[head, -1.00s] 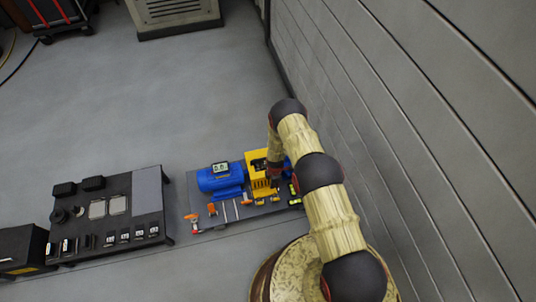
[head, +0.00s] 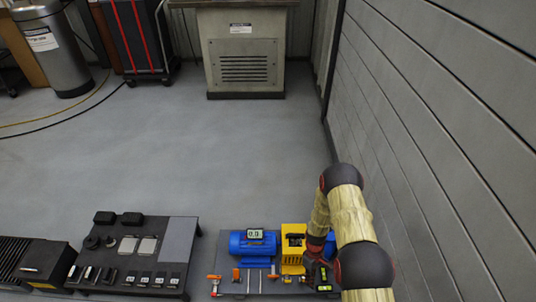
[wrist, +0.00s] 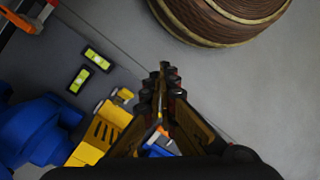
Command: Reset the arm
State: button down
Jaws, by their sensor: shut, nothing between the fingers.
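My arm (head: 349,214) reaches up from the bottom right of the head view, bends at a dark joint, and comes down over the motor skid. My gripper (wrist: 163,72) shows in the wrist view with its fingers together and nothing between them. In the head view the gripper is small and mostly hidden by the arm. In the wrist view the yellow guard (wrist: 100,135) and a blue motor body (wrist: 35,130) lie below and left of the fingers. I cannot tell the gap between fingers and guard.
The skid carries a blue motor (head: 253,244), a yellow guard (head: 293,245) and small tools. A dark bench (head: 180,240) with several small parts stands left of it. A panelled wall (head: 440,130) rises close to the arm's right. The floor (head: 200,140) behind is clear.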

notch_tip(320, 180, up, 39)
jog(key=s+m+t+p, duration=0.1)
jog(key=m, duration=0.6)
jog(key=s+r+t, duration=0.3)
jog(key=s+r, duration=0.2)
jog(key=r, duration=0.6)
jog(key=s+r+m+t+p, duration=0.1)
jog(key=s+r+t, duration=0.2)
jog(key=r, duration=0.8)
jog(key=s+r+t+p, duration=0.1)
jog(key=s+r+t, duration=0.1)
jog(key=s+r, duration=0.4)
notch_tip(320, 180, up, 5)
jog(key=shift+s+f+m+t, duration=0.1)
jog(key=shift+s+m+t, duration=0.25)
jog(key=shift+m+t, duration=0.05)
